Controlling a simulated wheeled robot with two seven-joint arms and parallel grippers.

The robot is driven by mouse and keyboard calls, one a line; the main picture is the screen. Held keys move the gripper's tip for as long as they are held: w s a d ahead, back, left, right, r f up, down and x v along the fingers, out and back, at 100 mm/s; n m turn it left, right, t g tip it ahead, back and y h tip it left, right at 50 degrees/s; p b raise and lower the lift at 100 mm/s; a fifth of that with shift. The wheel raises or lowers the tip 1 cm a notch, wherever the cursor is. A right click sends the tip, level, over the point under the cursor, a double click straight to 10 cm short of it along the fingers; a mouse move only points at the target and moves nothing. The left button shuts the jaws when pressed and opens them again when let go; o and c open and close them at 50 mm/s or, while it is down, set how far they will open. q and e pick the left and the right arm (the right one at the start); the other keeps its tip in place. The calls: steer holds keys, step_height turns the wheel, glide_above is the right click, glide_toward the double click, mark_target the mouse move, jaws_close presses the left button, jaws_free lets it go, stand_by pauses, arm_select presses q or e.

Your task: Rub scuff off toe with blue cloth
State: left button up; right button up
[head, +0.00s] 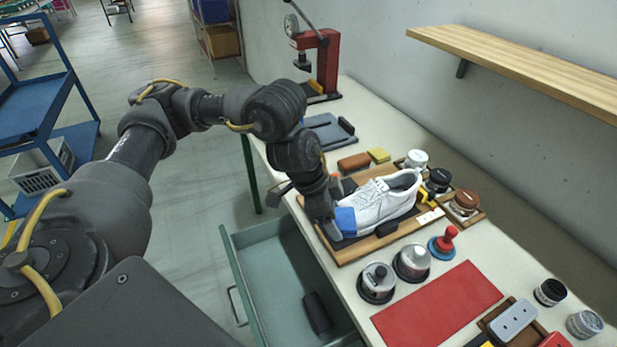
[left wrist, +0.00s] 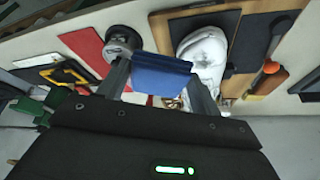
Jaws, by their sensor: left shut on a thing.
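The white shoe (head: 385,203) lies on a wooden board with a dark mat on the workbench, its toe toward my left arm. The blue cloth (head: 346,219) is at the toe end and hides part of it. My left gripper (head: 333,224) is shut on the cloth. In the left wrist view the cloth (left wrist: 160,76) spans between the two fingers, beside the shoe (left wrist: 203,55). I cannot tell whether the cloth presses on the toe. No scuff can be made out. My right gripper is not in view.
An open drawer (head: 262,248) juts out below the bench front. Two metal-topped pots (head: 377,281), a red-handled stamp (head: 445,242) and a red mat (head: 437,304) lie to the right of the board. Jars stand behind the shoe. A red press (head: 325,62) stands at the far end.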

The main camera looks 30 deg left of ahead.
arm_select(q)
steer(key=w+d+r+t+h+p, duration=0.2)
steer(key=w+d+r+p, duration=0.35)
steer(key=p, duration=0.35)
steer(key=a+f+n+t+y+p, duration=0.1)
steer(key=a+f+n+t+p, duration=0.2)
steer(key=a, duration=1)
steer(key=shift+s+f+n+p, duration=0.3)
steer(key=shift+f+n+p, duration=0.15)
steer(key=shift+n+p, duration=0.6)
steer(key=shift+m, duration=0.25)
steer(key=f+b, duration=0.1)
steer(key=b, duration=0.1)
steer(key=w+f+b, duration=0.1)
steer(key=f+b, duration=0.1)
steer(key=w+d+f+b, duration=0.1)
steer(key=f+b, duration=0.1)
steer(key=b, duration=0.1)
steer(key=shift+f, duration=0.25)
steer(key=shift+f, duration=0.1)
steer(key=shift+w+d+f+b, duration=0.1)
steer(key=shift+w+f+b, duration=0.1)
steer(key=shift+f+b, duration=0.2)
steer(key=shift+w+d+f+b, duration=0.15)
steer(key=shift+f+b, duration=0.1)
steer(key=shift+f, duration=0.15)
